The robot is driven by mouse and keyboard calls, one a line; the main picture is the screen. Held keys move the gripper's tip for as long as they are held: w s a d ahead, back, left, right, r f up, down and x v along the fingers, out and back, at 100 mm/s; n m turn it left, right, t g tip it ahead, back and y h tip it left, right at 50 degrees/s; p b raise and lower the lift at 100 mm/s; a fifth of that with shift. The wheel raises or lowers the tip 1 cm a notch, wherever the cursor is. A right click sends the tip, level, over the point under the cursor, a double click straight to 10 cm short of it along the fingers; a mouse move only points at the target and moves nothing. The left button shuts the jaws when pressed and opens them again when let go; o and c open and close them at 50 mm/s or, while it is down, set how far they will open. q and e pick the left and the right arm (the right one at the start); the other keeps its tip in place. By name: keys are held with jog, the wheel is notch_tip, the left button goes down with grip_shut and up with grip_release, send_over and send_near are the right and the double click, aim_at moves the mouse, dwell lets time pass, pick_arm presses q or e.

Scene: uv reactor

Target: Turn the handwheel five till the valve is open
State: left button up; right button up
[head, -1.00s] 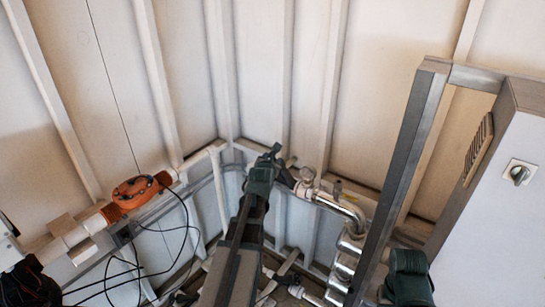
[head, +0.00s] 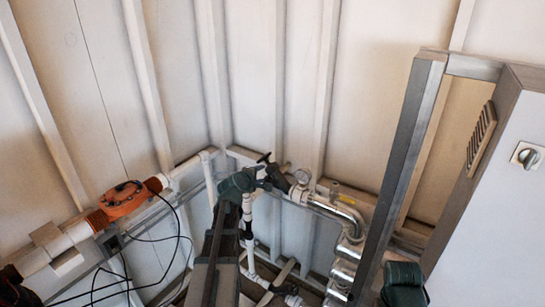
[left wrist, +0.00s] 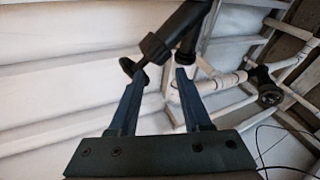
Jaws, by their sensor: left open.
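A black valve (head: 278,180) sits on the pipework at the back corner, with a small dark handwheel (head: 264,157) at its upper left. No number can be read on it. My left gripper (head: 258,179) is close beside this valve. In the left wrist view the fingers (left wrist: 162,73) are spread apart, with the black handwheel (left wrist: 127,66) near the left fingertip and the valve's stem just beyond the tips. I cannot tell whether a finger touches it. Nothing is clamped between the fingers.
A grey post (head: 402,160) and a white cabinet (head: 500,210) stand at right. An orange flanged fitting (head: 124,200) and loose black cables (head: 178,238) are at left.

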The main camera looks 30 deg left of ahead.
aim_at(269, 154)
pick_arm(q)
jog(key=a+m+t+h+b, duration=0.1)
jog(key=m+b, duration=0.1)
jog(key=m, duration=0.6)
jog(key=a+r+m+t+h+b, duration=0.1)
jog(key=m+t+h+b, duration=0.1)
jog(key=m, duration=0.6)
jog(key=a+r+m+t+h+b, duration=0.1)
jog(key=a+m+t+b, duration=0.1)
jog(key=m, duration=0.6)
jog(key=shift+s+r+m+h+b, duration=0.1)
jog(key=shift+s+m+h+b, duration=0.1)
jog(key=shift+m+h+b, duration=0.15)
jog(key=w, duration=0.4)
jog(key=w+d, duration=0.1)
jog(key=w, duration=0.4)
jog(key=w+d, duration=0.1)
jog(key=w, duration=0.3)
jog(key=shift+w, duration=0.35)
jog(key=shift+d, duration=0.1)
grip_shut()
